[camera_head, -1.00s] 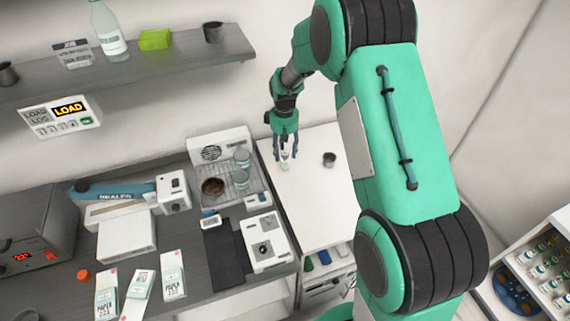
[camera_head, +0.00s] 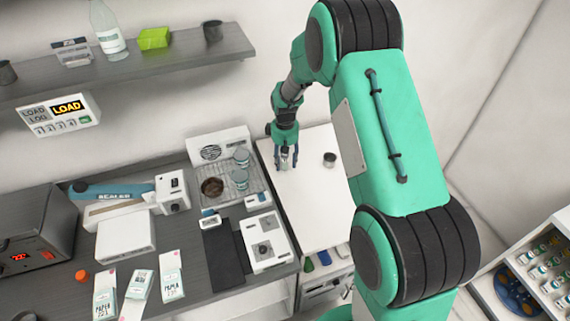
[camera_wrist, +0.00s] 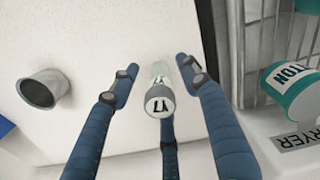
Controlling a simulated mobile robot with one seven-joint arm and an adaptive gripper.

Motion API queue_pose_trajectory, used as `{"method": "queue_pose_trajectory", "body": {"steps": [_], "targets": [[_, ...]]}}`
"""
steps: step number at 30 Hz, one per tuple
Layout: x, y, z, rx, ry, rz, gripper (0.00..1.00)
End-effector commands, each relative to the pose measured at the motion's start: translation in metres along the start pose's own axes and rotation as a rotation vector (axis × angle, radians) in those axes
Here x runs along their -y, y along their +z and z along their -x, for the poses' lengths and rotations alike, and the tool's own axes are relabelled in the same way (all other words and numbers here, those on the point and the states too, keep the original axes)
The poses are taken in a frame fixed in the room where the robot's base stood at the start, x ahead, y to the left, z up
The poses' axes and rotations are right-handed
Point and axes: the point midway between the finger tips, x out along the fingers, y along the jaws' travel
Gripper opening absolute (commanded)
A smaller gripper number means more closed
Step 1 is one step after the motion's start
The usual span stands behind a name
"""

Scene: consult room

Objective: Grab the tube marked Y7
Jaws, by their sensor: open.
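A small upright tube (camera_wrist: 159,101) with a grey cap stands on the white counter (camera_wrist: 110,45). Its cap carries dark characters that read like Y7, turned in the wrist view. My gripper (camera_wrist: 158,72) is open, with blue fingers on either side of the tube and another finger below it in the picture. The tube is between the fingers, with a visible gap to both side fingers. In the head view my gripper (camera_head: 285,161) is low over the white counter, and its fingers mostly hide the tube.
A grey metal cup (camera_head: 329,159) stands on the counter, right of my gripper. A dryer rack (camera_head: 226,178) with labelled cups is close on the left. A dark worktop with boxes and devices lies further left. A shelf (camera_head: 150,62) runs along the wall above.

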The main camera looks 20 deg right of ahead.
Motion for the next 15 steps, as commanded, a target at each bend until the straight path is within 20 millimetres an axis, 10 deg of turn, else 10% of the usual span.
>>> {"method": "queue_pose_trajectory", "body": {"steps": [15], "targets": [[-0.0002,-0.0006,-0.0096,-0.001,0.001,0.0,0.46]]}}
